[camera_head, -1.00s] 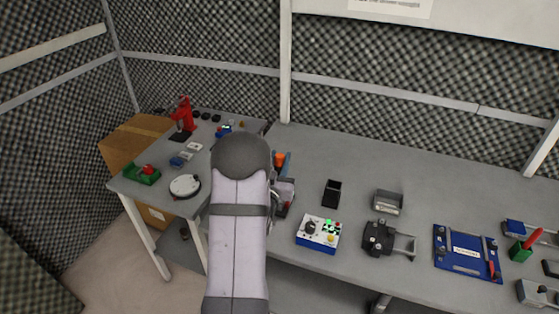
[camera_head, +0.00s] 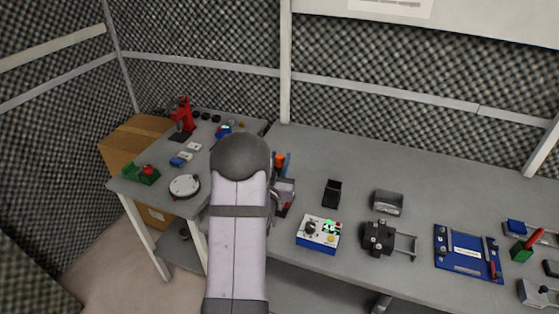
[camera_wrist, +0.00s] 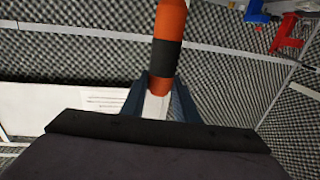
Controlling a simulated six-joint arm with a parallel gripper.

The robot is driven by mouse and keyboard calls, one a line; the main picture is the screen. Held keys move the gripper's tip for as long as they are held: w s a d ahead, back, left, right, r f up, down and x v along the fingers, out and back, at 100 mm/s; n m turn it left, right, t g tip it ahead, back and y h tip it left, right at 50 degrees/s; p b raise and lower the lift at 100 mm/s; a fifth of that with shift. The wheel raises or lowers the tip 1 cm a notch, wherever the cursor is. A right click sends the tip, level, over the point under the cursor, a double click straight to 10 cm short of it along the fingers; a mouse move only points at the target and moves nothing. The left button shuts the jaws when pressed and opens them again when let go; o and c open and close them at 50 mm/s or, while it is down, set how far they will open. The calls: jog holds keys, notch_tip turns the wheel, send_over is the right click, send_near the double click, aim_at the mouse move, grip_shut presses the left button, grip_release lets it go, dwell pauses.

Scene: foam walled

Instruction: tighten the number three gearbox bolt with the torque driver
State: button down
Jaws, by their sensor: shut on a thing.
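In the wrist view an orange and black handle with a pale shaft (camera_wrist: 168,45), apparently the torque driver, stands between the dark blue fingers of my gripper (camera_wrist: 158,95). The gripper is shut on it. In the head view a small orange piece (camera_head: 280,160) shows beside my arm, with a blue part next to it; most of the gripper is hidden behind my arm. A grey block (camera_head: 285,190) is partly hidden there too. I cannot tell which item is the gearbox, and no bolt can be made out.
On the main bench are a blue-and-white control box (camera_head: 318,235), a black bin (camera_head: 332,193), a grey tray (camera_head: 388,202), a black device with rods (camera_head: 378,238) and a blue plate fixture (camera_head: 466,265). A red press (camera_head: 182,120) stands on the left table. The bench's back middle is clear.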

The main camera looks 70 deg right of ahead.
jog(key=shift+f+b, duration=0.65)
jog(key=shift+b, duration=0.25)
dwell(1.0)
jog(key=shift+r, duration=0.15)
dwell(0.8)
jog(key=shift+r+p, duration=1.5)
jog(key=shift+r, duration=0.95)
